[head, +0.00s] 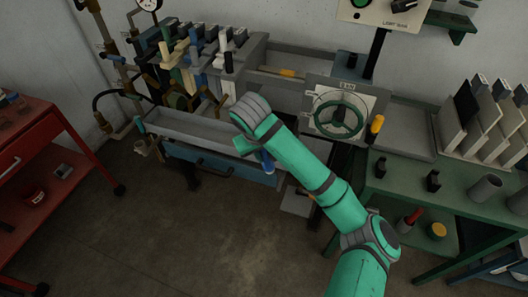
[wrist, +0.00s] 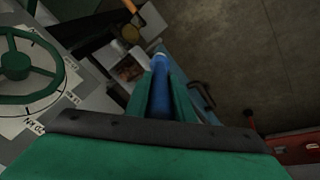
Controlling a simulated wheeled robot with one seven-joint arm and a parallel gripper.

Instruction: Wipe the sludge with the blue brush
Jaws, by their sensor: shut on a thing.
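My gripper (wrist: 161,95) is shut on the blue brush (wrist: 160,88), whose handle lies between the two green fingers in the wrist view. In the head view, the blue brush (head: 267,162) shows just below my wrist, in front of the blue drawer front under the long grey trough. My fingers are mostly hidden there by my arm. I cannot make out the brush's bristles. I cannot clearly pick out the sludge; a small open box with a brownish inside (wrist: 128,69) shows left of the brush tip in the wrist view.
The grey trough (head: 195,128) runs along the bench under several levers. A green handwheel (head: 338,118) stands right of my arm and also shows in the wrist view (wrist: 22,68). A green table (head: 400,190) is at right, a red cart (head: 45,135) at left. The floor between is clear.

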